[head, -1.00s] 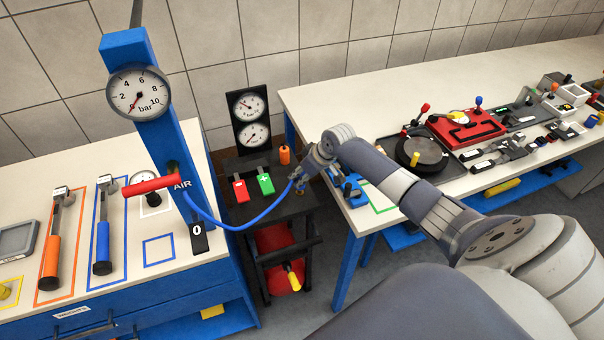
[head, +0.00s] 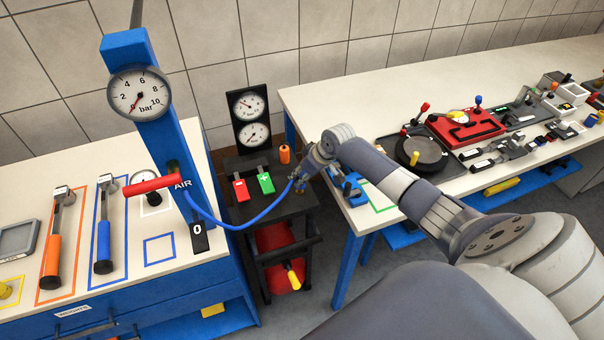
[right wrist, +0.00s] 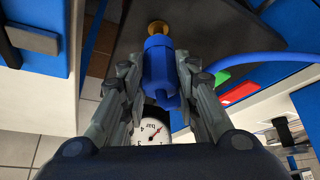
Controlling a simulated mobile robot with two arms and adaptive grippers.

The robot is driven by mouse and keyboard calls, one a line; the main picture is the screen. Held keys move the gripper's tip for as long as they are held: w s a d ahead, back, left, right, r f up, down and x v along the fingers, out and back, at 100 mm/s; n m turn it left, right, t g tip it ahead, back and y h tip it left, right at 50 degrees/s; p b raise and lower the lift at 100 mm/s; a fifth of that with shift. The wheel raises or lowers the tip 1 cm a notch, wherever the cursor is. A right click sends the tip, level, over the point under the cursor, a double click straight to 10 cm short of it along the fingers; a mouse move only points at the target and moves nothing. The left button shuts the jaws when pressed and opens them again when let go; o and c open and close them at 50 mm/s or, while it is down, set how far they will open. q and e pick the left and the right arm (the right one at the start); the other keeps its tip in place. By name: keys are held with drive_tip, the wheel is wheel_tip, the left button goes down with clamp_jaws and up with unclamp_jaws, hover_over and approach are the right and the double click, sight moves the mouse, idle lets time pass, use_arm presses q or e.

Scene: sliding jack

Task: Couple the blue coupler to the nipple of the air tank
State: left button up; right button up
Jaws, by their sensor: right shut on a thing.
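The blue coupler (right wrist: 158,62) is between the fingers of my right gripper (right wrist: 160,88), which is shut on it. In the head view this gripper (head: 299,180) is small, above the right side of the black cart. A blue hose (head: 236,226) runs from the coupler to the blue AIR post. The brass nipple (right wrist: 158,27) shows just beyond the coupler's end, in line with it. I cannot tell whether they touch or are engaged. The red air tank (head: 275,240) sits low in the cart. My left gripper is not in view.
The black cart (head: 258,212) carries gauges (head: 252,118), a red button (head: 241,190) and a green button (head: 266,183) near the gripper. A white-topped bench (head: 330,105) stands close on the right. The AIR post (head: 172,140) stands on the left bench.

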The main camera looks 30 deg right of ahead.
drive_tip(key=shift+f+b, duration=0.7)
drive_tip(key=shift+f, duration=0.7)
idle(0.4)
drive_tip(key=shift+r, duration=0.1)
drive_tip(key=shift+r+p, duration=1.05)
drive_tip(key=shift+p, duration=0.1)
drive_tip(key=shift+p, duration=0.5)
idle(0.8)
drive_tip(key=shift+f+b, duration=1)
drive_tip(key=shift+f, duration=0.25)
drive_tip(key=o, duration=1.1)
drive_tip(key=shift+o, duration=0.2)
